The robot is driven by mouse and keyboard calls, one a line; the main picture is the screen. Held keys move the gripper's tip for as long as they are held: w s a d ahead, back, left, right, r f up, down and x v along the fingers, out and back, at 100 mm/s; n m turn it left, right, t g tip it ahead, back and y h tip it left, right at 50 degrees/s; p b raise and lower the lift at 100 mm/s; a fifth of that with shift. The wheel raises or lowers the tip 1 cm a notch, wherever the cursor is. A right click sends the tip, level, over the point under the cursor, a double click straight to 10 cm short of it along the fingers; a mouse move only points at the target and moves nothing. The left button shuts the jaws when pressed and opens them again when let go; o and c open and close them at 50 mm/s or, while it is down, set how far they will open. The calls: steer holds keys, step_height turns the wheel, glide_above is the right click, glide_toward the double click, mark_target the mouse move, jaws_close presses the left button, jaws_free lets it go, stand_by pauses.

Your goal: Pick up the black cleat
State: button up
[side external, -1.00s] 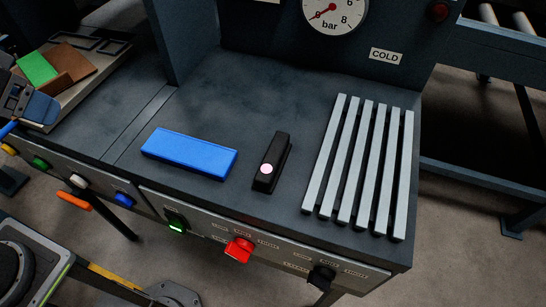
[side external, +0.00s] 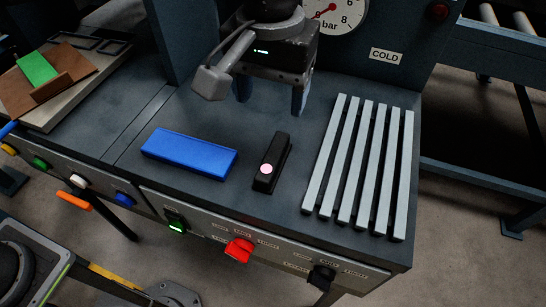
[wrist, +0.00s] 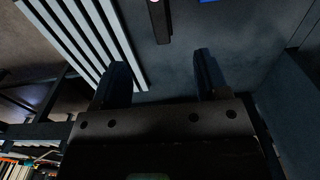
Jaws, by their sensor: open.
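The black cleat (side external: 278,155) lies on the dark press table, a slim block with a pale pink round spot on its near end. It lies between a blue block and a grey slatted rack. My gripper (side external: 271,105) is open and empty, above the table behind the cleat. In the wrist view my gripper's two fingers (wrist: 160,65) stand apart. The cleat (wrist: 160,24) shows at the top edge, beyond the fingertips and roughly between them; part of it is cut off by the frame.
A blue block (side external: 188,156) lies left of the cleat. A rack of grey slats (side external: 341,160) lies to its right. A gauge (side external: 335,14) and a COLD label are on the panel behind. A red knob (side external: 239,250) is on the front face. A brown piece with a green strip (side external: 37,68) lies far left.

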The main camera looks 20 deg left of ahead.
mark_target(273, 155)
step_height(273, 155, down, 14)
steer(key=shift+d+r, duration=0.1)
steer(key=shift+r, duration=0.05)
stand_by(0.5)
steer(key=shift+c, duration=0.3)
steer(key=c, duration=1)
steer(key=shift+r, duration=0.1)
steer(key=shift+r, duration=0.5)
steer(key=r, duration=0.2)
steer(key=a+r, duration=0.1)
steer(key=shift+w+r, duration=0.25)
steer(key=shift+r, duration=0.1)
steer(key=w+a+r, duration=0.1)
steer(key=a+r, duration=0.1)
steer(key=a, duration=0.1)
steer(key=w+a+r, duration=0.1)
steer(key=a+r, duration=0.1)
steer(key=a, duration=0.1)
steer(key=w+a+r, duration=0.1)
steer(key=a+r, duration=0.1)
steer(key=a, duration=0.2)
steer(key=shift+a+r, duration=0.1)
